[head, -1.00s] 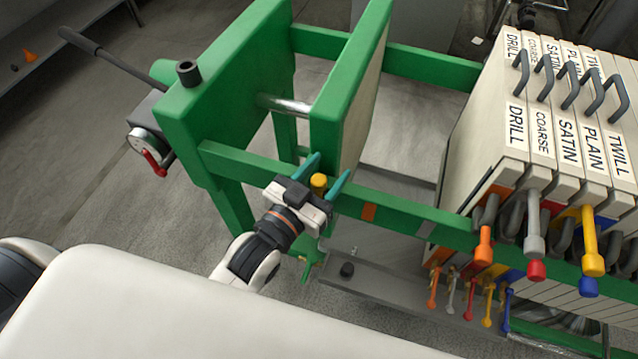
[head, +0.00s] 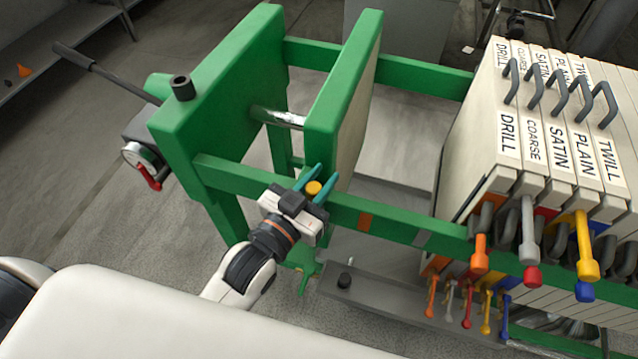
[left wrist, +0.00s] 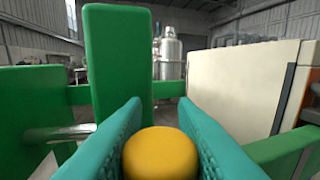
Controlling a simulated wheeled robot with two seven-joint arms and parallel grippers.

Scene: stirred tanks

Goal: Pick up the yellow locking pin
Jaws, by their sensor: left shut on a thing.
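The yellow locking pin (head: 313,188) shows as a round yellow head between the teal fingers of my left gripper (head: 314,183), beside the green front rail of the press. In the left wrist view the pin's yellow top (left wrist: 160,153) fills the space between the two teal fingers (left wrist: 160,140), one on each side. The left gripper is shut on the pin. The pin's lower part is hidden, so I cannot tell whether it is clear of its seat. My right gripper is not in view.
The green press frame (head: 215,110) stands around the gripper, with its front rail (head: 395,228) running right. Labelled plates (head: 507,130) with dark handles stand at right. Coloured pins (head: 481,253) hang below them. A grey tray (head: 385,295) lies below the rail.

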